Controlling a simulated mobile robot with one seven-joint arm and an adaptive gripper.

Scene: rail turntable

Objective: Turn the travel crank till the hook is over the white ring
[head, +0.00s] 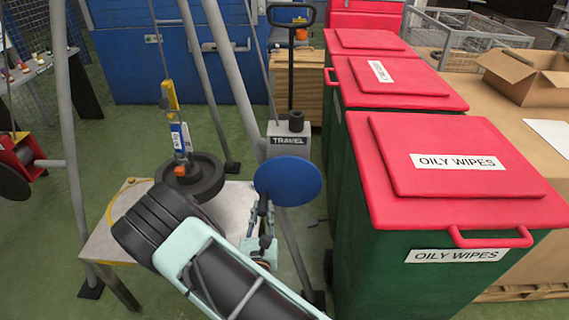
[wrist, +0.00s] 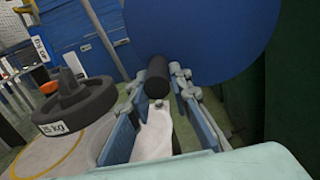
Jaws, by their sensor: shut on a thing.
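The travel crank is a blue disc (head: 288,181) with a black handle (wrist: 157,77), below a grey box marked TRAVEL (head: 289,140). My gripper (head: 263,218) is shut on the handle; in the wrist view the fingers (wrist: 158,100) stand on either side of it. A yellow hoist part (head: 169,94) hangs on a line at the left, with a blue-and-white piece below it. The hook itself is not clear. A dark weight marked 25 kg (wrist: 72,104) is under the line; I cannot tell whether it hangs or rests.
A grey table (head: 95,246) bears a yellow ring (head: 112,205), partly hidden by my arm. Grey frame legs (head: 230,75) stand around it. Green bins with red lids (head: 470,195) stand close on the right. A red winch (head: 20,160) is at far left.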

